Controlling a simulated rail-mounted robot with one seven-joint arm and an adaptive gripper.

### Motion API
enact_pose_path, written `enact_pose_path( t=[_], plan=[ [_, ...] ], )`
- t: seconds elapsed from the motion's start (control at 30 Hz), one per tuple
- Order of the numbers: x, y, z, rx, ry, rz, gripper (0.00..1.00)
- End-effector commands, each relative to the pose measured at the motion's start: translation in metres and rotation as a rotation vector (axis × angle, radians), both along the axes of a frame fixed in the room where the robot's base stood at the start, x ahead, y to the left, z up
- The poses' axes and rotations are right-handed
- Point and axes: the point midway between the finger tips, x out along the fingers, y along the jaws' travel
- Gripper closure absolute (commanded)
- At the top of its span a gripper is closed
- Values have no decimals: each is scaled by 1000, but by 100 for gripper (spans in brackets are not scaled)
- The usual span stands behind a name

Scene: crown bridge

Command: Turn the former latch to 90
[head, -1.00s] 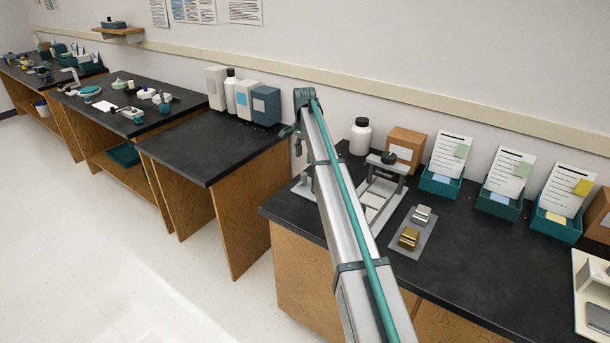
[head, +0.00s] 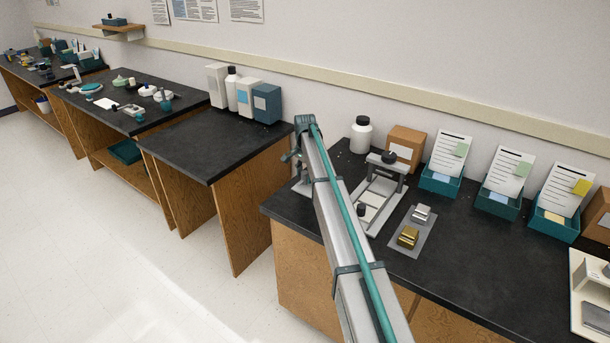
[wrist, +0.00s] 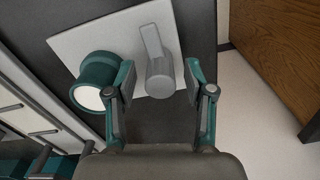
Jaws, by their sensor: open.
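In the wrist view, a grey latch (wrist: 159,75) with a round body and a flat lever stands on a white plate (wrist: 82,41). Its lever points toward the top of the picture, leaning slightly left. A teal cylinder with a white round face (wrist: 94,82) stands just left of it on the same plate. My gripper (wrist: 161,76) is open, with one finger on each side of the latch's round body. The left finger is between the latch and the teal cylinder. Contact cannot be told. In the head view my gripper (head: 298,164) is at the bench's left end, and the latch is hidden there.
A grey frame with a black knob (head: 388,158) stands right of my arm. A grey plate with silver and gold blocks (head: 421,245) lies nearer. A white bottle (head: 361,135) and a brown box (head: 406,146) stand behind. The bench's edge and floor (wrist: 262,110) lie to the right in the wrist view.

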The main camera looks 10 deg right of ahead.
Motion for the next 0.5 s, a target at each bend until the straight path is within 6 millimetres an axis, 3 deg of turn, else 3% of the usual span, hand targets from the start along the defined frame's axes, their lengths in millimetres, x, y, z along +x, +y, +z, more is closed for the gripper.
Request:
enact_pose_path(
  t=[0.07, 0.33, 0.5],
  plan=[
    [0, 0, 0, 0, 0, 0, 53],
    [0, 0, 0, 0, 0, 0, 98],
    [0, 0, 0, -1, 1, 2, 100]
  ],
)
